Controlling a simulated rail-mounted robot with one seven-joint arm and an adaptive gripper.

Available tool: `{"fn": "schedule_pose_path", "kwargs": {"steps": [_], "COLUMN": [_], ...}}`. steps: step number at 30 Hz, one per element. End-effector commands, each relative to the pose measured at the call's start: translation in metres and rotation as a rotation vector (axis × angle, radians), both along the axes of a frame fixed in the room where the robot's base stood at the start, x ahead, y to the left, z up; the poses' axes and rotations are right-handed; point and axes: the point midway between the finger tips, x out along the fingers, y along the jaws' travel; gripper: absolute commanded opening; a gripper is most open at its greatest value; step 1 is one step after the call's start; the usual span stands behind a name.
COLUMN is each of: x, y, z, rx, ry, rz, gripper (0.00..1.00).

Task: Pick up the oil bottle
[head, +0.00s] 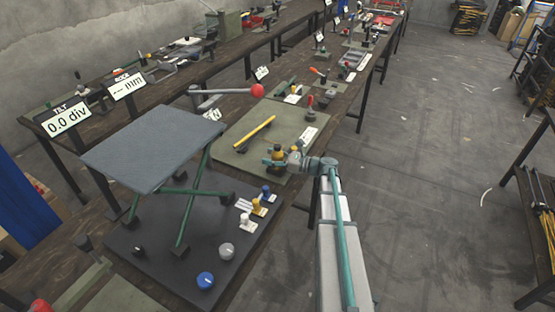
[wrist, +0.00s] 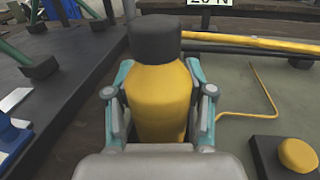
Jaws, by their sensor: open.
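The oil bottle (wrist: 160,95), yellow with a dark grey cap, stands upright in the middle of the wrist view. My gripper (wrist: 160,105) is open, with one teal and grey finger on each side of the bottle's body. Whether the fingers touch the bottle cannot be told. The bottle's lower part is hidden behind the gripper's body. In the head view my gripper (head: 276,157) is at the near right edge of the green mat, and only a little of the yellow bottle (head: 278,151) shows there.
A yellow bar (head: 255,133) lies across the green mat (head: 225,150). A yellow knob on a dark block (wrist: 297,153) stands right of the bottle. A lever with a red ball (head: 257,90) is behind. A grey platform on green legs (head: 152,150) stands to the left.

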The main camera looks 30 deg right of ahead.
Motion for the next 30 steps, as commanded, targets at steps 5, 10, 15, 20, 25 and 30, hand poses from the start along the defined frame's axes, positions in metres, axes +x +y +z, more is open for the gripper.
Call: {"fn": "schedule_pose_path", "kwargs": {"steps": [5,10,15,20,25,30], "x": [-0.0004,-0.0004,-0.0004,-0.0006,-0.0008,-0.0012], "y": [-0.0002,-0.0003,-0.0003,-0.0004,-0.0006,-0.0008], "z": [-0.0001,0.0000,0.0000,0.0001,0.0001,0.0000], "rx": [0.000,0.000,0.000,0.000,0.000,0.000], "ry": [0.000,0.000,0.000,0.000,0.000,0.000], "rz": [0.000,0.000,0.000,0.000,0.000,0.000], "gripper": [0.42,0.14,0.00,0.00,0.00,0.00]}}
